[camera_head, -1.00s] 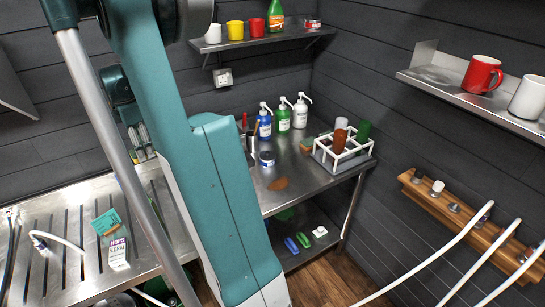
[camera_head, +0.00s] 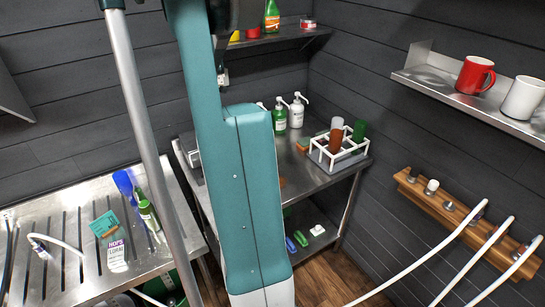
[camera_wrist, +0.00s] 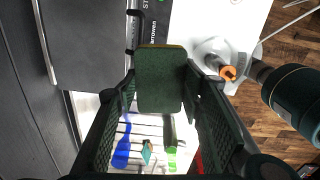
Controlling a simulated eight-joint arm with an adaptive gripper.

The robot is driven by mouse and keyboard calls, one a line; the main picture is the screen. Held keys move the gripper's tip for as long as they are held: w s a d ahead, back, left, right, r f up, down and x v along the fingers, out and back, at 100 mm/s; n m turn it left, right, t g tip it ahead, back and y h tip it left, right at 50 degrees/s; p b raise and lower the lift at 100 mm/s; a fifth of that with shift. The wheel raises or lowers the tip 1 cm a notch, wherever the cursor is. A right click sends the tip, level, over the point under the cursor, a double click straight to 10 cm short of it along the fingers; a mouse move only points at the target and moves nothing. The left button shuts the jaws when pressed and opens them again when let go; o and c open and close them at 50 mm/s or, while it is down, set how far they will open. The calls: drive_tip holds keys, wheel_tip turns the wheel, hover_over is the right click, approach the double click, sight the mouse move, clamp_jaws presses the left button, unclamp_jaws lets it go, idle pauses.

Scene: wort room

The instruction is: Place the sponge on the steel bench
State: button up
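The sponge (camera_wrist: 160,80), dark green with a thin yellow edge, is between the two black fingers of my gripper (camera_wrist: 160,95) in the wrist view. The fingers appear closed on its sides, and it is held up off any surface. The gripper is out of sight in the head view, where my arm runs up past the top edge. The steel bench (camera_head: 304,172) stands in the back corner in the head view. My arm covers its left middle part.
On the bench stand a white rack (camera_head: 340,152) with tubes, a green bottle (camera_head: 280,118) and a white bottle (camera_head: 297,112). Some bare steel shows before the rack.

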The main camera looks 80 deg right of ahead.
drive_tip(key=s+d, duration=0.3)
drive_tip(key=s, duration=0.6)
drive_tip(key=s+d, duration=0.4)
drive_tip(key=s, duration=0.4)
drive_tip(key=p, duration=0.2)
hover_over(299, 178)
wheel_tip(299, 178, down, 11)
drive_tip(key=shift+m, duration=0.3)
drive_tip(key=shift+w+d, duration=0.1)
drive_tip(key=shift+f, duration=2.95)
drive_tip(key=shift+f, duration=2.05)
drive_tip(key=shift+f+b, duration=0.2)
drive_tip(key=shift+b, duration=0.15)
